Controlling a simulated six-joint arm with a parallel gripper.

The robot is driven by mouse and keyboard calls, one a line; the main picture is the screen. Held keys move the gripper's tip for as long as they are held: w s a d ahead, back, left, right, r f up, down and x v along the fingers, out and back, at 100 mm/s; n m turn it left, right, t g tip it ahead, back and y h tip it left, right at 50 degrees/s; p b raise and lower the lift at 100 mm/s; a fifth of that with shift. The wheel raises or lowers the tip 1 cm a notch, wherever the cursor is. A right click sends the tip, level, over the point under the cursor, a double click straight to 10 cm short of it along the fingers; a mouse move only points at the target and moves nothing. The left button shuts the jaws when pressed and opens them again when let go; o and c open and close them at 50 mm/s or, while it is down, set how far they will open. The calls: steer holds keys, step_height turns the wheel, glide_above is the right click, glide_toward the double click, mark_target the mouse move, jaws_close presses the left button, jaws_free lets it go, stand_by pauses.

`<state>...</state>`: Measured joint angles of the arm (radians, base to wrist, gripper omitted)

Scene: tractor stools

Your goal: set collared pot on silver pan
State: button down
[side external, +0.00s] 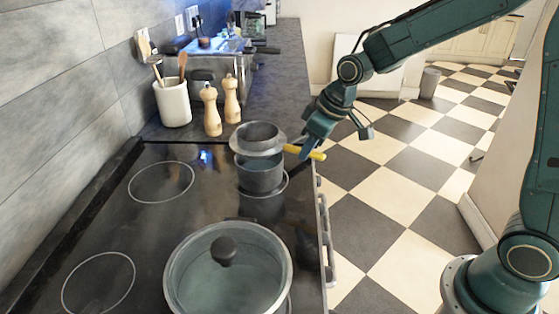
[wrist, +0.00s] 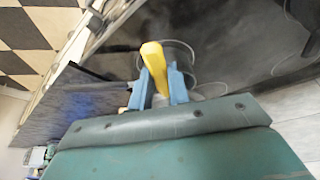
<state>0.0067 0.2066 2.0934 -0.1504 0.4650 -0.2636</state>
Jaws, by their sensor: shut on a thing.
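The collared pot (side external: 260,174) is a dark grey pot with a wide, pale flange around its upper part and a yellow handle (side external: 305,153) at its right. It is upright over the far right part of the hob; I cannot tell whether its base touches the glass. My gripper (side external: 308,150) is shut on the yellow handle. In the wrist view the handle (wrist: 153,58) lies between the blue fingers (wrist: 158,88), and the pot is largely hidden or blurred. The silver pan (side external: 178,284), wide and grey with a dark knob over its middle, stands at the near part of the hob.
The black hob (side external: 160,222) has clear ring marks at its left. Two wooden mills (side external: 221,110) and a white utensil crock (side external: 173,103) stand behind it. Oven knobs and a rail (side external: 328,240) run along the right edge, with checkered floor beyond.

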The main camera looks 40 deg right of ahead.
steer(key=shift+f, duration=2.2)
steer(key=c, duration=1.3)
jaws_free()
steer(key=shift+f, duration=0.1)
steer(key=shift+v, duration=6.15)
